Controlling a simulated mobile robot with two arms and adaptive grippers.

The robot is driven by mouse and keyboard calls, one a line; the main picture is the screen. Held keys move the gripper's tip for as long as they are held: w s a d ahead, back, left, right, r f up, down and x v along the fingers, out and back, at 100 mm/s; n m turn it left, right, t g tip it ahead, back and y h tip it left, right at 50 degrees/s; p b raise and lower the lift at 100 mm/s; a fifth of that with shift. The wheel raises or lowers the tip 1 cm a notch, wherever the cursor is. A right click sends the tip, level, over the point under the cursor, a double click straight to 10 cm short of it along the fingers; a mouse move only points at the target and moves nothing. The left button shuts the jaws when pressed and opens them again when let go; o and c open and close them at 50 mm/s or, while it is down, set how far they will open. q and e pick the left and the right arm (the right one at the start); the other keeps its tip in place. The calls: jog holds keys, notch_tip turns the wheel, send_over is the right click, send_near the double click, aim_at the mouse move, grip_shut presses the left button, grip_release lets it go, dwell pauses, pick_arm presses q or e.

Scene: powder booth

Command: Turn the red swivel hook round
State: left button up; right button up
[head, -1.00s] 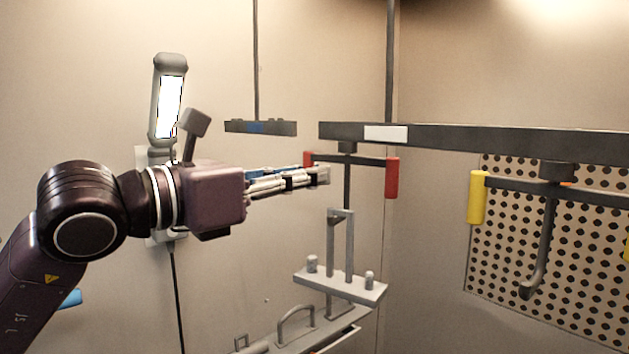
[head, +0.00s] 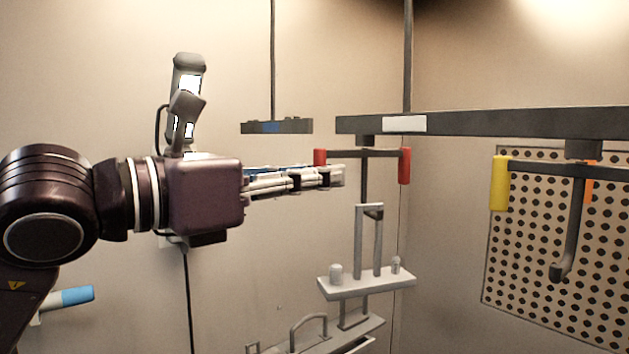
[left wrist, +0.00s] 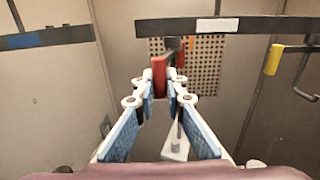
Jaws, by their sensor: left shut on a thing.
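The red swivel hook hangs under the dark overhead rail; its crossbar has a red handle at each end. The right red handle (head: 404,166) is free. The left red handle (head: 320,157) is partly hidden behind my left gripper (head: 336,176). In the left wrist view a red handle (left wrist: 159,74) stands upright between the fingertips of my left gripper (left wrist: 160,90), which is shut on it. A grey bracket part (head: 366,283) with two posts and small pegs hangs below the hook. My right gripper is not in view.
The dark rail (head: 480,124) runs above to the right. A yellow-handled hook (head: 499,183) hangs from it, in front of a perforated panel (head: 530,260). A short dark bar (head: 277,127) hangs at upper left. A grey handled fixture (head: 320,335) is below.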

pick_arm(q)
jog(key=s+d+b, duration=0.2)
jog(key=s, duration=0.1)
jog(key=shift+s+d, duration=0.2)
jog(key=shift+d, duration=0.15)
jog(key=shift+s+d, duration=0.3)
jog(key=shift+d, duration=0.5)
jog(key=shift+d+b, duration=0.75)
jog(key=shift+d, duration=0.65)
jog(key=shift+x, duration=1.1)
jog(key=o, duration=0.7)
jog(key=shift+s, duration=0.2)
jog(key=shift+o, duration=0.2)
jog(key=shift+b, duration=0.3)
